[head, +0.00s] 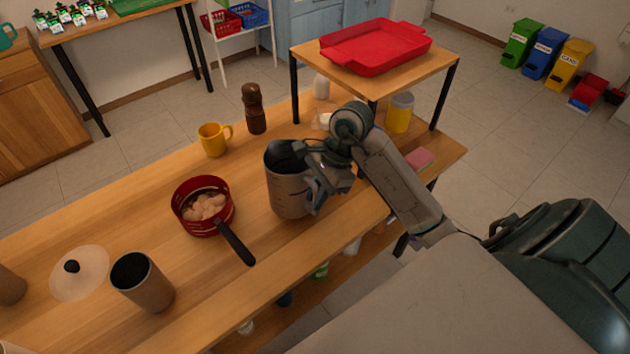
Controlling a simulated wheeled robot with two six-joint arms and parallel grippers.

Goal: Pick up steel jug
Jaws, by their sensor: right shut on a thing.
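The steel jug (287,190) is a grey metal cylinder with a dark open top, upright at the middle of the wooden table. My right gripper (316,182) is at the jug's right side, shut on it. Its fingers cover part of the jug's rim and right wall. I cannot tell whether the jug's base touches the table. My left gripper is not in view.
A red pot (203,207) with pale pieces inside stands left of the jug, its black handle pointing toward the front edge. A yellow mug (213,139) and brown pepper mill (254,110) stand behind. A grey container (142,282), glass lid (80,273) and raised shelf (380,82) are nearby.

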